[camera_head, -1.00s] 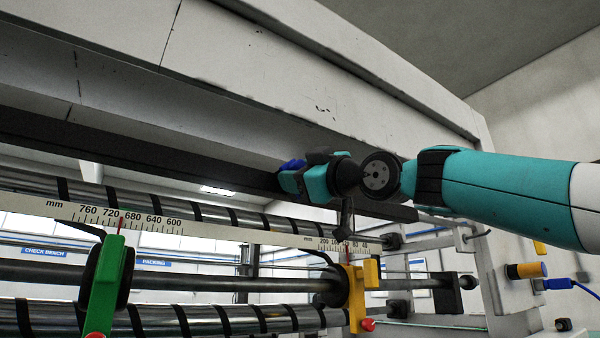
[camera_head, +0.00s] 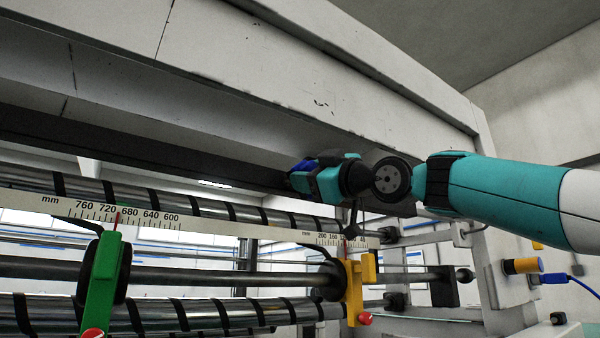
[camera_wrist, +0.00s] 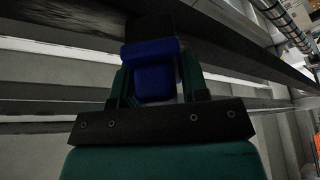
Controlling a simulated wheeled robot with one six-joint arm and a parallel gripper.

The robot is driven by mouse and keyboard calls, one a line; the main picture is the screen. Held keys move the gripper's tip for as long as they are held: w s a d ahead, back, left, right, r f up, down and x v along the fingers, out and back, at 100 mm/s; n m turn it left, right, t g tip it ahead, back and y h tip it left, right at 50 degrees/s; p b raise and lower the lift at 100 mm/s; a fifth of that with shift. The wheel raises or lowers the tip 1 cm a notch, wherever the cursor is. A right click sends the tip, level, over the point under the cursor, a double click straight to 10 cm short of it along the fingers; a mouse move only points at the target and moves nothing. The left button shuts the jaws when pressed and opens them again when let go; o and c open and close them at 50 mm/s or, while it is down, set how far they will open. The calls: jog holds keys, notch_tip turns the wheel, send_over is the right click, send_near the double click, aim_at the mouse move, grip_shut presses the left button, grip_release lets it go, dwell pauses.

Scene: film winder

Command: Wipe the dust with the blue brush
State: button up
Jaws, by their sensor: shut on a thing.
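The blue brush (camera_head: 302,167) is held at the tip of my gripper (camera_head: 312,178), up against the dark beam under the white machine housing. In the wrist view the blue brush (camera_wrist: 153,72) sits between the two green fingers of my gripper (camera_wrist: 153,85), which are shut on it. A dark part lies beyond the blue block, in line with it; whether it is bristles or the beam is hard to tell. The brush end seems close to the dark beam (camera_head: 150,158); I cannot tell whether it touches. No dust can be made out clearly.
Below my arm run striped rollers (camera_head: 190,207), a ruler bar (camera_head: 240,230) marked in mm, a green clamp (camera_head: 102,285) and a yellow clamp (camera_head: 356,290). The white housing (camera_head: 300,80) closes off the space above. An orange-and-black knob (camera_head: 522,266) is at right.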

aim_at(279, 172)
jog(key=shift+w+d+p, duration=1.65)
jog(key=shift+w+d, duration=1.2)
jog(key=shift+d, duration=1.1)
jog(key=shift+s+a+f+b, duration=0.1)
jog(key=shift+s+a+b, duration=0.65)
jog(key=shift+a, duration=0.45)
jog(key=shift+s+a+b, duration=0.6)
jog(key=shift+s+a, duration=0.25)
jog(key=shift+a, duration=0.3)
jog(key=shift+s+a+f+b, duration=0.1)
jog(key=shift+s+a+b, duration=0.65)
jog(key=shift+a, duration=0.45)
jog(key=shift+s+a+r+b, duration=0.1)
jog(key=shift+s+a, duration=0.35)
jog(key=shift+a, duration=0.2)
jog(key=shift+s+a+b, duration=0.15)
jog(key=shift+s+a, duration=0.25)
jog(key=shift+a, duration=0.2)
jog(key=shift+s+a+r+b, duration=0.1)
jog(key=shift+s+a, duration=0.35)
jog(key=shift+a, duration=0.2)
jog(key=shift+f, duration=0.1)
